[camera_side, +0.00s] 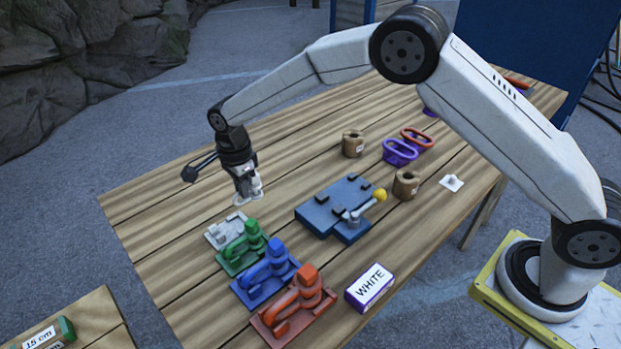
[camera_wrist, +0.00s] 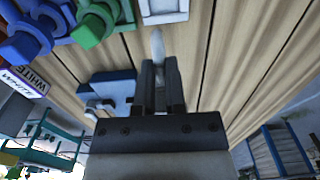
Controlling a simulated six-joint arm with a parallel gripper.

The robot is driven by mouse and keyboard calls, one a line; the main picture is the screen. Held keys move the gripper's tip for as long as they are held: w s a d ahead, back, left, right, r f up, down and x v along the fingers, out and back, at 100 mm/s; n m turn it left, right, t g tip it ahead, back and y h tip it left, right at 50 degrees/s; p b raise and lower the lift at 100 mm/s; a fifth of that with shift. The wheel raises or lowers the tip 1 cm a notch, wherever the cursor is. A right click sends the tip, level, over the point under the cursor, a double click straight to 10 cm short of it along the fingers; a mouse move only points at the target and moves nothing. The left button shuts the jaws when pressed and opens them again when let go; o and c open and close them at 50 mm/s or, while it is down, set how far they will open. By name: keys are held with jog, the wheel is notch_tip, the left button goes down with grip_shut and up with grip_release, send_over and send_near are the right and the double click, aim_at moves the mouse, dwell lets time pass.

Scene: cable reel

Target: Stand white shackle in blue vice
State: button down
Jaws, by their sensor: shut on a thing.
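My gripper (camera_side: 247,190) is above the table, just behind the row of coloured vices. In the wrist view, my gripper (camera_wrist: 161,82) is shut on a pale, narrow piece that I take to be the white shackle (camera_wrist: 158,43). Its far end shows past the fingertips and the fingers hide the rest. The blue vice (camera_side: 266,277) stands in the row between the green and red ones, nearer the camera than my gripper. It also shows at the top left of the wrist view (camera_wrist: 30,38). The shackle is apart from it.
The row holds white (camera_side: 221,235), green (camera_side: 238,260) and red (camera_side: 290,318) vices. A blue board with a yellow-knobbed lever (camera_side: 328,208) lies right of my gripper. A box marked WHITE (camera_side: 370,288), brown cups (camera_side: 353,145) and purple (camera_side: 400,155) and red loops (camera_side: 417,138) stand around.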

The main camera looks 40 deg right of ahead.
jog(key=s+d+r, duration=0.1)
jog(key=s+d, duration=0.4)
jog(key=d, duration=0.3)
jog(key=s+d+r, duration=0.2)
jog(key=s+d, duration=0.3)
jog(key=d, duration=0.4)
jog(key=shift+s+d, duration=0.3)
jog(key=shift+s, duration=0.1)
jog(key=shift+f, duration=0.2)
jog(key=shift+f, duration=2.85)
jog(key=shift+f, duration=0.45)
jog(key=c, duration=0.6)
grip_release()
jog(key=shift+r, duration=0.1)
jog(key=shift+r, duration=3.8)
